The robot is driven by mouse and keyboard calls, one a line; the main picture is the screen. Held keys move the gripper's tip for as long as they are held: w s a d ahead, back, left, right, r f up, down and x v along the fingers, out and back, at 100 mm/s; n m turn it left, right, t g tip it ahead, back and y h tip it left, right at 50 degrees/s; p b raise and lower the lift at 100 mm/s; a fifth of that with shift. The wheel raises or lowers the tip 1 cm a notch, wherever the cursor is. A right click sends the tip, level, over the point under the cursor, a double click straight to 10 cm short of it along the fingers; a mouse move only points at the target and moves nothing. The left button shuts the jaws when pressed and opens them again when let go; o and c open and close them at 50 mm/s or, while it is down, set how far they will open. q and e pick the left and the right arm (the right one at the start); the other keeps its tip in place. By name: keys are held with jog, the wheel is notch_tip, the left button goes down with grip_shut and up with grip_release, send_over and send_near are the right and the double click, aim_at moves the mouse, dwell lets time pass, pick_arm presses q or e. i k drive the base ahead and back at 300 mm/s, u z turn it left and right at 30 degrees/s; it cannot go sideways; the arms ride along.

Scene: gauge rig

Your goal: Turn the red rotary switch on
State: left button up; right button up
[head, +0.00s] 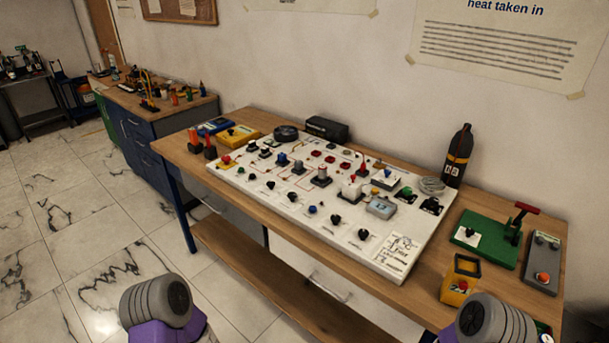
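A white panel board (390,262) lies on the wooden workbench (500,205) and carries many small switches, knobs and modules. A red knob on a yellow plate (226,160) is at its left end. Several low red parts (330,160) sit near its back middle, and a red-topped part (357,179) stands right of centre. I cannot tell which of these is the red rotary switch, or its position. Grey ribbed parts of my own arms show at the bottom left and bottom right. Neither gripper is in view.
On the bench's right are a green base with a red-handled lever (523,210), a grey box with an orange button (541,268), a yellow box (459,283) and a black bottle (459,157). A black box (327,128) stands behind the board. The floor left of the bench is clear.

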aim_at(226, 159)
jog(key=k, duration=0.55)
jog(key=u, duration=1.05)
jog(key=i, duration=1.35)
jog(key=u, duration=0.45)
